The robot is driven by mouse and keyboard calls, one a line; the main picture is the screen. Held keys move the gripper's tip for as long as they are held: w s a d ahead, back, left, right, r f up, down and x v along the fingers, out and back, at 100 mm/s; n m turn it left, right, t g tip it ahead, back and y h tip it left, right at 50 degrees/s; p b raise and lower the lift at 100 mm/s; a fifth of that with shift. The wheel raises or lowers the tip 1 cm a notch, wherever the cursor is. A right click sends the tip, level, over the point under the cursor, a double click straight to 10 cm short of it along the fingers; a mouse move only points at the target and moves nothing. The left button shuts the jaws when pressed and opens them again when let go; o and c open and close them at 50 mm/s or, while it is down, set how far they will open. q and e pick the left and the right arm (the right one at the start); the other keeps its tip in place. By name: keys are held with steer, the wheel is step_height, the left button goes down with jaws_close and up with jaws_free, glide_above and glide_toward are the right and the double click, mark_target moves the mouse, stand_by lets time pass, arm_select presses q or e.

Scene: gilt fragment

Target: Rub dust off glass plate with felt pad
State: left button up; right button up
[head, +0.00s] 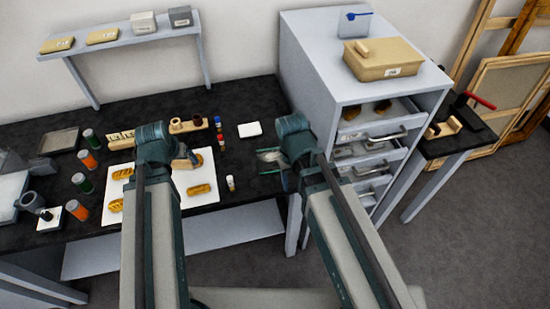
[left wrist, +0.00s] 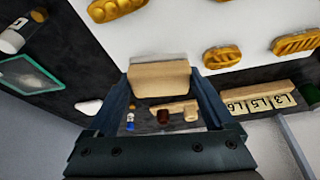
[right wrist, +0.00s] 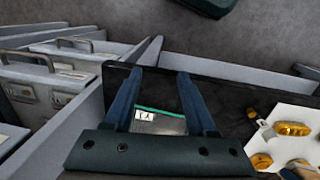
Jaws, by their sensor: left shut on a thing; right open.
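The felt pad (left wrist: 160,78) is a wooden block with a grey face. My left gripper (left wrist: 162,84) is shut on it, over the white sheet in the head view, where the block (head: 187,162) is partly hidden by my arm. The glass plate (left wrist: 32,74) is a clear pane with a green edge, at the left of the left wrist view. It lies on the black worktop near its right end, apart from the pad. My right gripper (right wrist: 158,74) is open above this end; the plate (right wrist: 160,122) and its white label show between its fingers.
A white sheet (head: 228,158) with several gilt ornaments lies beside the plate. Small bottles (head: 219,125), a wooden rack (head: 180,128) and a white block (head: 249,129) stand behind. The drawer cabinet (head: 318,75) rises close on the right, with drawers pulled out.

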arm_select(q)
step_height(320, 180, up, 3)
steer(key=shift+f+p, duration=0.2)
steer(key=shift+p, duration=0.8)
arm_select(e)
steer(key=shift+m+y, duration=0.3)
steer(key=shift+y, duration=0.2)
steer(key=w, duration=0.4)
steer(key=w+r, duration=0.1)
steer(key=w, duration=0.3)
steer(key=w+r, duration=0.1)
steer(key=w, duration=0.4)
steer(key=shift+r, duration=0.25)
jaws_close()
steer(key=shift+w+d, duration=0.1)
steer(key=shift+w, duration=0.25)
arm_select(q)
steer(key=shift+f, duration=0.1)
step_height(320, 180, down, 5)
steer(key=b, duration=0.5)
arm_select(e)
step_height(320, 180, down, 5)
arm_select(q)
steer(key=shift+f+b, duration=0.5)
steer(key=shift+b, duration=0.05)
arm_select(e)
steer(key=shift+f, duration=0.55)
arm_select(q)
steer(key=shift+r, duration=0.1)
